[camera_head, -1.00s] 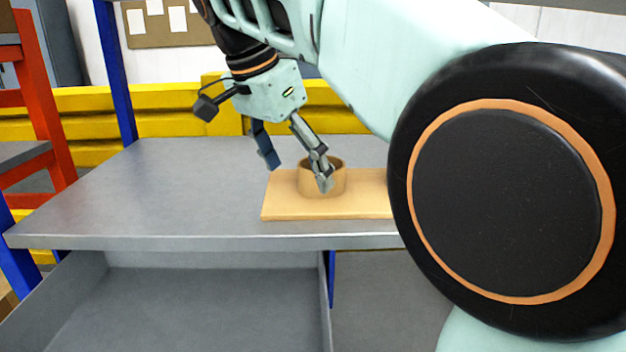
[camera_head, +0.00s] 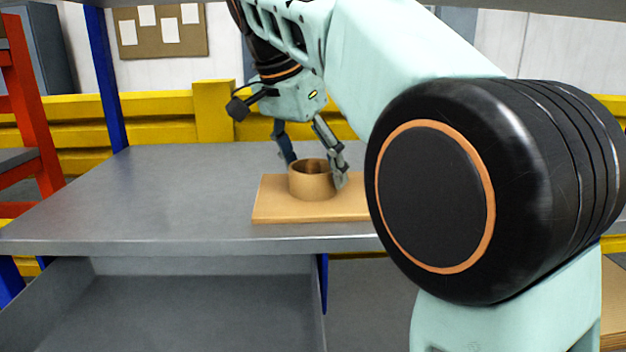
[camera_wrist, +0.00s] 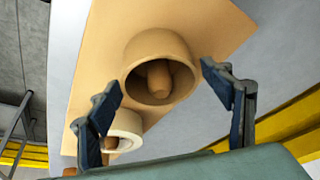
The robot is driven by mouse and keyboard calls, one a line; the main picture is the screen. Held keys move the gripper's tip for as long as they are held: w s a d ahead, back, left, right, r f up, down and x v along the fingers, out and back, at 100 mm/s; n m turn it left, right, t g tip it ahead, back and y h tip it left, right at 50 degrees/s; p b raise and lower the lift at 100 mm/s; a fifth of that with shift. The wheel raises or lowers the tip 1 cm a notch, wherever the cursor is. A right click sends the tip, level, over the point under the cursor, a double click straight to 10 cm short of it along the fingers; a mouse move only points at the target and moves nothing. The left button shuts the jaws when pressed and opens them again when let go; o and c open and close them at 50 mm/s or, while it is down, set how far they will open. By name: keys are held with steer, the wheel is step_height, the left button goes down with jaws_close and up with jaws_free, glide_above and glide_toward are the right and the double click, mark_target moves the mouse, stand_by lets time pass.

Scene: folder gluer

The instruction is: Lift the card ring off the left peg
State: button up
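The brown card ring (camera_head: 313,187) stands upright on a tan base board (camera_head: 275,211) on the grey table. In the wrist view the card ring (camera_wrist: 150,48) surrounds a wooden peg (camera_wrist: 158,78), which shows inside its opening. My gripper (camera_head: 315,172) is open, pointing down at the ring. One finger is at the ring's far left side and the other by its right side. In the wrist view my gripper (camera_wrist: 161,88) has its fingertips apart on either side of the ring. Contact cannot be told.
The table (camera_head: 130,195) is bare to the left. A blue post (camera_head: 105,80) stands at its back left.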

steer(key=c, duration=0.6)
steer(key=shift+r, duration=0.15)
steer(key=shift+c, duration=0.2)
